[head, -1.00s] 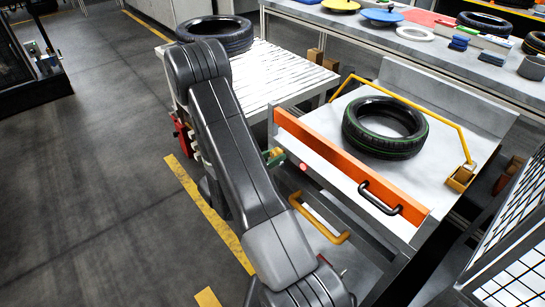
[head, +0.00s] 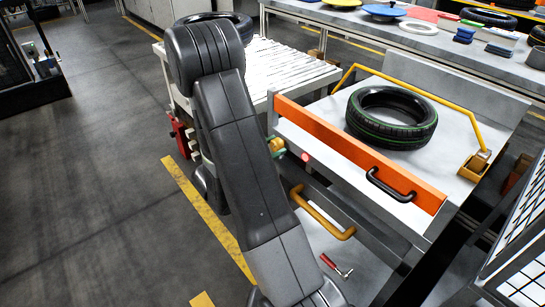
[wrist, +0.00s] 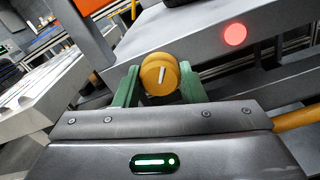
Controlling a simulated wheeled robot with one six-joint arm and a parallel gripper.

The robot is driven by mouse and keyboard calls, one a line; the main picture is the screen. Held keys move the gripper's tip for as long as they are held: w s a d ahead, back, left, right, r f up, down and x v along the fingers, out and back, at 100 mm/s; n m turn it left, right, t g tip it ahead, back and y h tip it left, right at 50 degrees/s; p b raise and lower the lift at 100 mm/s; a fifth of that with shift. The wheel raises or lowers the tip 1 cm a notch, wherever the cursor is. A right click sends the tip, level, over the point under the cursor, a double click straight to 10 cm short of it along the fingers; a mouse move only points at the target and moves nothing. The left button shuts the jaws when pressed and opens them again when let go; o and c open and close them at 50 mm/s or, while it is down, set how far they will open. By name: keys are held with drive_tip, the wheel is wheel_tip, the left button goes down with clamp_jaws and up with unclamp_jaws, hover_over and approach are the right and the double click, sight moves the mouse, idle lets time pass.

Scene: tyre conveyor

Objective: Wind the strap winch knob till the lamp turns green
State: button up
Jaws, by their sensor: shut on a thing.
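The yellow winch knob (wrist: 152,71) sits on the grey table's front side in the wrist view, with a pale line on its face that leans slightly right of vertical. My gripper (wrist: 160,80) is shut on it, one green finger on each side. In the head view the knob (head: 275,144) shows just right of my arm; most of my gripper is hidden behind the arm there. The lamp (wrist: 235,34) glows red to the right of the knob; it also shows in the head view (head: 305,157). The strap cannot be made out.
A tyre with green lines (head: 391,118) lies on the table behind an orange board (head: 350,149) with a black handle (head: 388,185). A yellow bar (head: 425,91) curves behind the tyre. A yellow handle (head: 322,215) juts out below. The floor at left is open.

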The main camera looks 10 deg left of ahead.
drive_tip(key=m+b, duration=0.2)
drive_tip(key=b, duration=0.1)
drive_tip(key=m+b, duration=0.2)
drive_tip(key=shift+f, duration=0.25)
drive_tip(key=shift+r+m+b, duration=0.15)
drive_tip(key=shift+m+b, duration=0.65)
drive_tip(key=shift+b, duration=0.05)
drive_tip(key=o, duration=1)
drive_tip(key=shift+r, duration=0.1)
drive_tip(key=p+v, duration=0.2)
drive_tip(key=v, duration=1.2)
drive_tip(key=shift+w+d, duration=0.1)
